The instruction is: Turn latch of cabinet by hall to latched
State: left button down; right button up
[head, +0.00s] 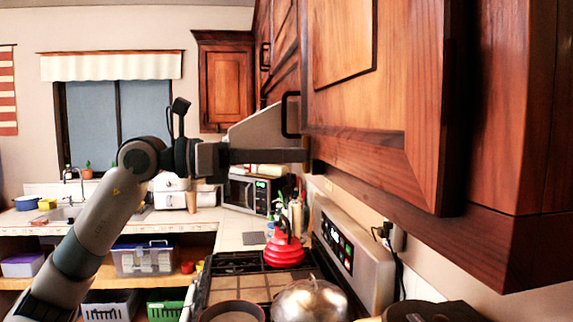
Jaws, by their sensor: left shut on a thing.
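The near wooden wall cabinet (405,115) fills the right of the head view, with a reddish raised-panel door. A black bar handle (290,115) stands out from its left edge. My left gripper (300,156) reaches in from the left, its dark fingers level and touching or nearly touching the cabinet's lower left edge, just below the handle. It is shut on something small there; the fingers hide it. I cannot make out the latch or how it is turned. My right gripper is out of view.
Below the cabinet is a stove with a red kettle (284,246), a shiny domed lid (309,299) and a control panel (337,243). A microwave (250,192) stands behind on the counter. Another wall cabinet (226,85) hangs at the back.

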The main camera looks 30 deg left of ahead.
pick_arm(q)
jog(key=shift+m, duration=0.5)
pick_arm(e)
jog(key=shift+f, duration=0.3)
pick_arm(q)
jog(key=c, duration=1.7)
grip_release()
jog(key=shift+c, duration=0.2)
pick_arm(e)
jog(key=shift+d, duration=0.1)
pick_arm(q)
jog(key=shift+s+a, duration=0.1)
jog(key=shift+s, duration=0.05)
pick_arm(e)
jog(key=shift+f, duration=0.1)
pick_arm(q)
jog(key=b+v, duration=0.7)
jog(key=v, duration=1)
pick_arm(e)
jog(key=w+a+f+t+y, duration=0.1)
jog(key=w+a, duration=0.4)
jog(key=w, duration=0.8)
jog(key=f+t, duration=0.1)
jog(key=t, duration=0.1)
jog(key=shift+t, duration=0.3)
